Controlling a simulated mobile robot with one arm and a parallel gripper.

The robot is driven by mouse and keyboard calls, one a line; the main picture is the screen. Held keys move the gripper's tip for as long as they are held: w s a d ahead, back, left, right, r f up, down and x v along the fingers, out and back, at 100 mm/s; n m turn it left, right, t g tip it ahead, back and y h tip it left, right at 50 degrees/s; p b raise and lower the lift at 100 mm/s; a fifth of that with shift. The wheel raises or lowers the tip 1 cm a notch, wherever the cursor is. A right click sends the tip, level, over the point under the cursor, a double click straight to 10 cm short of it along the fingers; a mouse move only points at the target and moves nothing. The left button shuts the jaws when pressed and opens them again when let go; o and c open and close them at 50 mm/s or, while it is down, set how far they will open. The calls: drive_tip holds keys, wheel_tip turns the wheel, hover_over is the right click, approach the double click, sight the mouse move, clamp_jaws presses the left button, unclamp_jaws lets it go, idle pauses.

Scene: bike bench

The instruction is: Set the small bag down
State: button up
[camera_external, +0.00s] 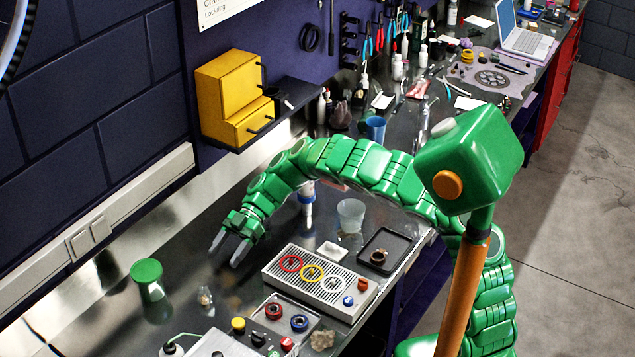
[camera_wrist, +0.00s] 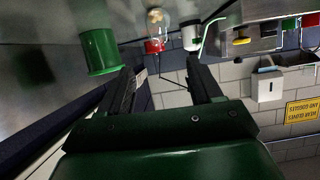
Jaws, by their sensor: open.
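My gripper (camera_external: 228,248) is open above the bench at the left; its two dark fingers stand apart in the wrist view (camera_wrist: 160,74), with nothing held between them. A small clear item (camera_external: 205,299) with brownish contents stands on the bench beyond the fingertips, apart from them. A crumpled beige lump (camera_external: 322,340) lies at the front, and a small white square item (camera_external: 333,251) lies behind the grated tray. I cannot tell which of these, if any, is the small bag.
A green cup (camera_external: 148,280) stands left of the clear item and shows in the wrist view (camera_wrist: 99,52). A grated tray (camera_external: 275,272) with rings, a black tray (camera_external: 400,244) and a translucent cup (camera_external: 351,214) lie to the right. A yellow cabinet (camera_external: 222,95) hangs on the wall.

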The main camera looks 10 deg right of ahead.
drive_tip(key=shift+v, duration=0.85)
